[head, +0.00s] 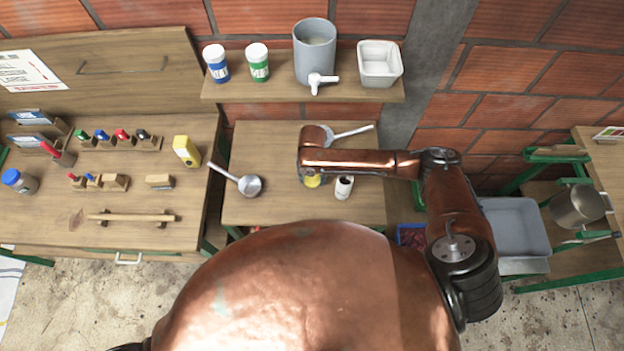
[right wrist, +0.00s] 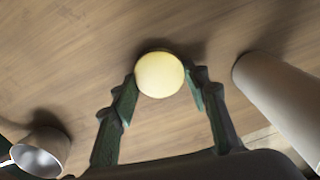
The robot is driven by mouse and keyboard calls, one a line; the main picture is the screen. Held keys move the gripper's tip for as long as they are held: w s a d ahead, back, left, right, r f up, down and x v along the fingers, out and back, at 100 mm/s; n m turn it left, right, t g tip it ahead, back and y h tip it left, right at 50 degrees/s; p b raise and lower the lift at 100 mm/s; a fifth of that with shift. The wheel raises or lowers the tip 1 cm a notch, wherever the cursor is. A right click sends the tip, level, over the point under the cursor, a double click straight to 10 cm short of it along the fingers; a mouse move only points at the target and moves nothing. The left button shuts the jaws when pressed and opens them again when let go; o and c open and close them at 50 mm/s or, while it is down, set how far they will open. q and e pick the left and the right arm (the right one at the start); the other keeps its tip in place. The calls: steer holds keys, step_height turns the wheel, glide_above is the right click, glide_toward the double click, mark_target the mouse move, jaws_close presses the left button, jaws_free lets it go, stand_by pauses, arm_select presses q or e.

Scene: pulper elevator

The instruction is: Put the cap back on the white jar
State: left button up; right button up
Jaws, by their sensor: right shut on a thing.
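The white jar (head: 344,187) stands upright on the small middle table, its top dark and uncovered. In the right wrist view, a pale cylinder (right wrist: 280,100) at the right edge appears to be this jar. My right gripper (right wrist: 160,85) is shut on a round yellow cap (right wrist: 159,74), with a green finger at each side. In the head view the yellow cap (head: 312,181) shows just left of the jar, below my right arm, which hides most of the right gripper (head: 312,172). I cannot tell whether the cap touches the table. My left gripper is not in view.
A small metal pan (head: 250,186) lies at the table's left, another (head: 328,134) behind my arm. A shelf above holds a grey pot with a tap (head: 314,55), two lidded jars and a white tub (head: 380,62). The table front (head: 285,210) is clear.

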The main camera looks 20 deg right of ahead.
mark_target(312, 180)
steer(key=shift+r, duration=0.15)
steer(key=shift+r, duration=0.25)
step_height(312, 180, up, 2)
steer(key=shift+r, duration=0.15)
steer(key=s+a+r, duration=0.6)
steer(key=s+r, duration=0.4)
steer(key=s, duration=0.2)
steer(key=shift+s, duration=0.35)
